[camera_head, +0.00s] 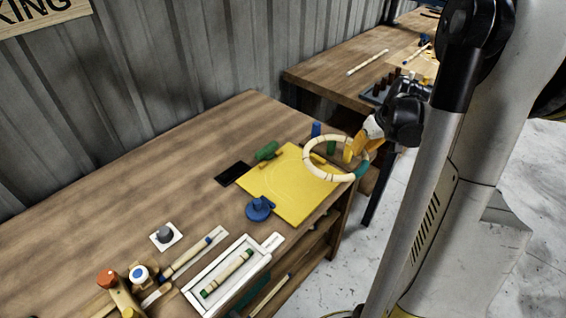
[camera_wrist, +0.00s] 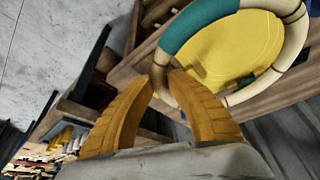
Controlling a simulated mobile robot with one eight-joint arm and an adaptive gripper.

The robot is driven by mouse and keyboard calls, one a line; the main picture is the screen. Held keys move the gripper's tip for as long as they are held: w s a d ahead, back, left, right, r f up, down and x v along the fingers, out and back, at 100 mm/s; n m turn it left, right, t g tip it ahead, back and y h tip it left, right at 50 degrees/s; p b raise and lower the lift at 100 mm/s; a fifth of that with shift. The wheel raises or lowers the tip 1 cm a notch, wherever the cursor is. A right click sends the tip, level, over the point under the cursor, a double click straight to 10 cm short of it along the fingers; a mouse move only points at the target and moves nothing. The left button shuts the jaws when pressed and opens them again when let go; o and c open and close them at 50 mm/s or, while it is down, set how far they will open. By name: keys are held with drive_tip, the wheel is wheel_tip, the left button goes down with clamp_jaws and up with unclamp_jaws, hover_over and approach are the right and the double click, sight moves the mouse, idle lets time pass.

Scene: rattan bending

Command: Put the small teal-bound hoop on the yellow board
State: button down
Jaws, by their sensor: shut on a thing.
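The cream hoop with a teal binding (camera_head: 306,158) is in my gripper (camera_head: 356,147). It hangs over the far right part of the yellow board (camera_head: 285,200) and looks raised above it, though the gap is hard to judge. In the wrist view my yellow fingers (camera_wrist: 162,77) close on the hoop's near side, beside its teal section (camera_wrist: 203,24). The hoop's cream part (camera_wrist: 294,43) curves round to the right, and the yellow board (camera_wrist: 235,50) shows through the ring. The board lies flat on the wooden table, with a faint outline on its surface.
A blue knobbed piece (camera_head: 260,209) stands at the board's near left edge. Green (camera_head: 267,150) and blue (camera_head: 316,129) pieces stand around its far side. A black pad (camera_head: 232,173) lies left of it. A white tray (camera_head: 226,276) holds a green-ended rod.

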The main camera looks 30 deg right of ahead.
drive_tip(key=b, duration=0.4)
hover_over(320, 168)
drive_tip(key=s+a, duration=0.2)
drive_tip(key=f, duration=0.6)
drive_tip(key=shift+s+d+f, duration=0.15)
drive_tip(key=shift+d+f, duration=0.05)
drive_tip(key=shift+f, duration=0.35)
wheel_tip(320, 168, down, 4)
drive_tip(key=shift+b, duration=1.2)
drive_tip(key=c, duration=1.4)
unclamp_jaws()
drive_tip(key=shift+o, duration=0.2)
